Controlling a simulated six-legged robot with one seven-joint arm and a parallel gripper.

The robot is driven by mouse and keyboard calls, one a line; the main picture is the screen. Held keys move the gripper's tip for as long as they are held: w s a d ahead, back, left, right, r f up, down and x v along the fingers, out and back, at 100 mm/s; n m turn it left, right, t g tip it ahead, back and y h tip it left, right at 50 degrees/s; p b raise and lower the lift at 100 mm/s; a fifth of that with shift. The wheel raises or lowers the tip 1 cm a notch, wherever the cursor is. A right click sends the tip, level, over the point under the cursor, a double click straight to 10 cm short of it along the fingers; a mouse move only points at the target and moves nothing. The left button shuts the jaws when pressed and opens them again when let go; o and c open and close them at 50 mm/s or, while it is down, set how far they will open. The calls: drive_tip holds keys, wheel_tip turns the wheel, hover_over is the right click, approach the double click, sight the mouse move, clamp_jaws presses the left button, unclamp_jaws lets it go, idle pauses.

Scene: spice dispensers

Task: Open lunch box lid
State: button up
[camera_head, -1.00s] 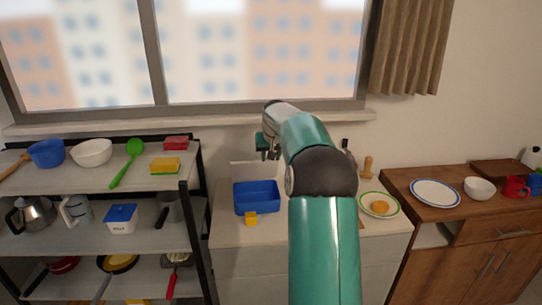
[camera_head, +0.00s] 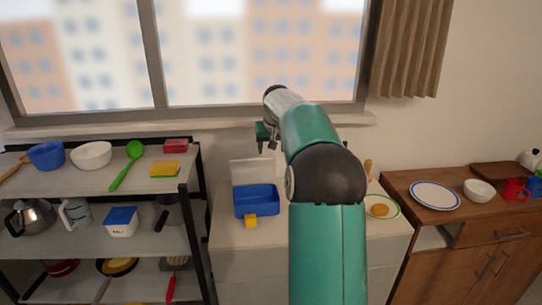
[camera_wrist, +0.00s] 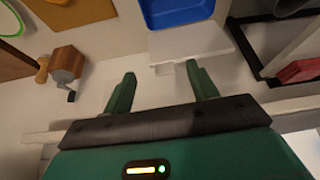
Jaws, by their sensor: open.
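The lunch box is an open blue tray (camera_head: 257,200) on the counter, with a yellow clasp (camera_head: 251,221) at its front. Its white lid (camera_head: 249,173) is raised at the back edge of the tray. In the wrist view, turned the other way up, the blue tray (camera_wrist: 178,12) is at the top edge and the white lid (camera_wrist: 190,42) below it. My gripper (camera_wrist: 161,85) is open with nothing between its fingers, close to the lid's free edge; contact cannot be told. In the head view my gripper (camera_head: 265,137) is above and behind the lid, partly hidden by my arm.
A shelf rack (camera_head: 195,215) with several kitchen items stands at the left. A plate with food (camera_head: 380,207) is right of the lunch box. A brown wooden grinder (camera_wrist: 67,64) shows in the wrist view. The window sill (camera_head: 225,128) runs behind the counter.

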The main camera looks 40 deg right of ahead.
drive_tip(key=v, duration=0.7)
drive_tip(key=shift+r, duration=0.25)
drive_tip(key=shift+s+a, duration=0.1)
drive_tip(key=s+a+n, duration=0.1)
drive_tip(key=s+a, duration=0.2)
drive_tip(key=a, duration=0.5)
drive_tip(key=s+a+r+n+y, duration=0.1)
drive_tip(key=s+a, duration=0.3)
drive_tip(key=a, duration=0.5)
drive_tip(key=s+a+n, duration=0.1)
drive_tip(key=s+a, duration=0.2)
drive_tip(key=a, duration=0.5)
drive_tip(key=s+a+f+n, duration=0.1)
drive_tip(key=s+a+f, duration=0.2)
drive_tip(key=s, duration=0.3)
drive_tip(key=s+a+f+n+y, duration=0.1)
drive_tip(key=s+a+f, duration=0.3)
drive_tip(key=s+a, duration=0.2)
drive_tip(key=s+a+f+n+t, duration=0.1)
drive_tip(key=s+a+f, duration=0.2)
drive_tip(key=s, duration=0.3)
drive_tip(key=shift+s+a+f+y, duration=0.4)
drive_tip(key=shift+a, duration=0.4)
